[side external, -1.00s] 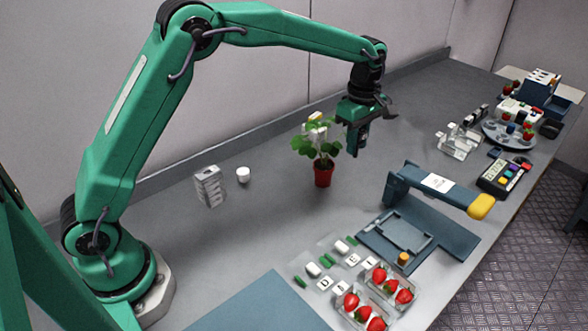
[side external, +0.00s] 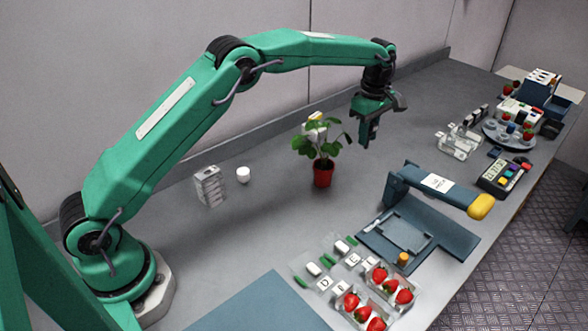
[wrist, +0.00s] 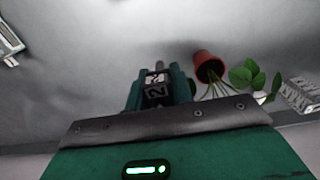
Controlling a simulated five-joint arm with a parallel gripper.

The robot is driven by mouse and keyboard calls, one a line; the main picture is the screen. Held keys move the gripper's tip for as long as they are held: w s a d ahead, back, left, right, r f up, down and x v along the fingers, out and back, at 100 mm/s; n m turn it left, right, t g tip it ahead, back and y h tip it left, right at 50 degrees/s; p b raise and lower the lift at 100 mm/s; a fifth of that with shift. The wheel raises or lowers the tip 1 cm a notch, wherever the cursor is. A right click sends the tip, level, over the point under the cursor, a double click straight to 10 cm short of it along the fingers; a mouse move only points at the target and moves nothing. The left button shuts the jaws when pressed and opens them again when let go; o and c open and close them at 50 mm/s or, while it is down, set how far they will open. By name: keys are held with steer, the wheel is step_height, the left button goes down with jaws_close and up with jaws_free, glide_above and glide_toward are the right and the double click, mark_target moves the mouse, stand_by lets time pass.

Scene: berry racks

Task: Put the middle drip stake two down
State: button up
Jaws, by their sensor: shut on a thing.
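My gripper (side external: 369,132) hangs over the grey bench, to the right of the potted plant and above the bench surface. In the wrist view the jaws (wrist: 158,82) are shut on a small dark piece with a light label bearing a "2" (wrist: 155,91), taken as drip stake two. A grey tip of it points out past the jaws. In the side view the stake is hard to make out between the jaws.
The red-potted plant (side external: 322,173) stands close to the left of my gripper. A blue scanner-like stand (side external: 437,184), punnets of strawberries (side external: 378,303) and a clear rack (side external: 458,143) stand to the right and front. Bench below my gripper is clear.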

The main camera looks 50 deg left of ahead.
steer(key=w+a+f, duration=0.1)
steer(key=a+f, duration=0.1)
steer(key=a, duration=0.1)
steer(key=w+a+f, duration=0.2)
steer(key=a, duration=0.1)
steer(key=w+a+f, duration=0.2)
steer(key=a+f, duration=0.1)
steer(key=a, duration=0.1)
steer(key=shift+w+a, duration=0.1)
steer(key=shift+w, duration=0.1)
steer(key=shift+f, duration=2)
steer(key=shift+f, duration=0.15)
steer(key=o, duration=1)
steer(key=shift+c, duration=0.2)
step_height(320, 180, up, 8)
